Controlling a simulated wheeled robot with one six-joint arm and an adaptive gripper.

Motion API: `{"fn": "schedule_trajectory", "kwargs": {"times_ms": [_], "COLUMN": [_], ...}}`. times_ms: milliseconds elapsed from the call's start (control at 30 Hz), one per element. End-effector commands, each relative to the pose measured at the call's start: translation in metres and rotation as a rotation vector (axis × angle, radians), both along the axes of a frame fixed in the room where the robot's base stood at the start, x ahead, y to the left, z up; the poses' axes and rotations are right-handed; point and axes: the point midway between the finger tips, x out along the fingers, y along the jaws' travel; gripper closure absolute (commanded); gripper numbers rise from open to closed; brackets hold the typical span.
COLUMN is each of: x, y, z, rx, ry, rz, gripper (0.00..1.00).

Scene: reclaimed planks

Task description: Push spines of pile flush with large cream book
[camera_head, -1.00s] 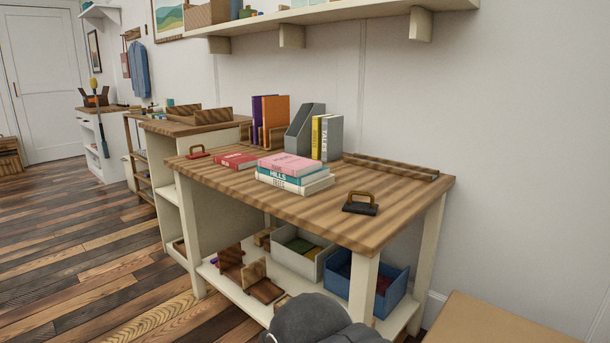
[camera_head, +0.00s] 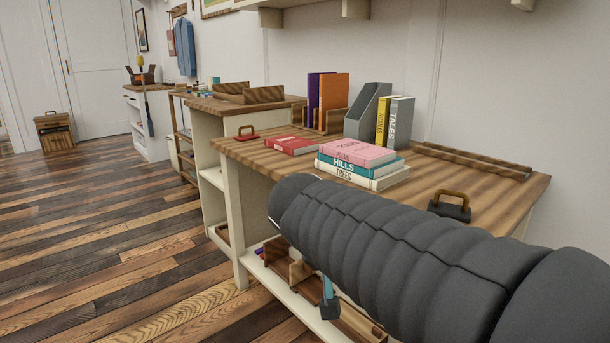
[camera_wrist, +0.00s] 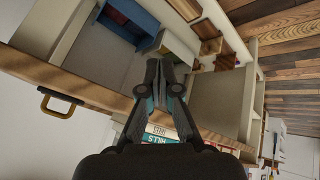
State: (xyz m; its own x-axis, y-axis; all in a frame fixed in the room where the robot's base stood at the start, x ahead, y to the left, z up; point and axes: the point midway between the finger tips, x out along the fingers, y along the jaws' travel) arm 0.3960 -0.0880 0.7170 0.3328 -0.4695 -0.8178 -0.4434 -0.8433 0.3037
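The pile (camera_head: 355,153) of pink, teal and white-cream books lies on the bench, labelled spines facing its front edge. The large cream book (camera_head: 375,184) is at the bottom, under the teal HILLS book (camera_head: 372,169) and the pink book (camera_head: 362,152). The spines look slightly uneven; my arm covers part of the pile's lower right. In the wrist view, the HILLS spine (camera_wrist: 160,139) shows beyond my gripper, partly hidden. My gripper (camera_wrist: 163,66) looks shut and empty, its fingertips together. It is in front of the bench, below the top, apart from the books.
A red book (camera_head: 291,145) lies left of the pile; a grey file holder (camera_head: 368,112) and upright books stand behind. A black block with a brown handle (camera_head: 450,206) is at the right. The lower shelf holds wooden pieces and a blue bin (camera_wrist: 130,18).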

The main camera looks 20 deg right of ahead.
Motion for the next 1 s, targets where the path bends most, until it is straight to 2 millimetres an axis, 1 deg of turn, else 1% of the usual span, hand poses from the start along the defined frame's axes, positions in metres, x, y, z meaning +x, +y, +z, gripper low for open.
{"fn": "schedule_trajectory", "kwargs": {"times_ms": [33, 67, 100, 167, 200, 233, 300, 367, 400, 533, 600, 700, 867, 1000], "x": [0.021, 0.033, 0.048, 0.072, 0.089, 0.102, 0.131, 0.156, 0.172, 0.213, 0.229, 0.244, 0.252, 0.256], "y": [-0.010, -0.017, -0.025, -0.035, -0.040, -0.043, -0.049, -0.051, -0.051, -0.045, -0.041, -0.036, -0.037, -0.048], "z": [0.001, 0.005, 0.012, 0.021, 0.028, 0.034, 0.046, 0.056, 0.062, 0.079, 0.086, 0.093, 0.099, 0.102], "rx": [-0.055, -0.091, -0.137, -0.205, -0.251, -0.286, -0.361, -0.419, -0.453, -0.534, -0.562, -0.583, -0.594, -0.597], "ry": [-0.022, -0.041, -0.074, -0.133, -0.180, -0.218, -0.319, -0.413, -0.478, -0.674, -0.760, -0.845, -0.897, -0.895], "rz": [-0.061, -0.100, -0.150, -0.221, -0.264, -0.295, -0.360, -0.405, -0.430, -0.482, -0.494, -0.504, -0.510, -0.509], "gripper": [1.00, 1.00, 1.00, 1.00, 1.00, 1.00, 1.00, 1.00, 1.00, 1.00, 1.00, 1.00, 1.00, 1.00]}}
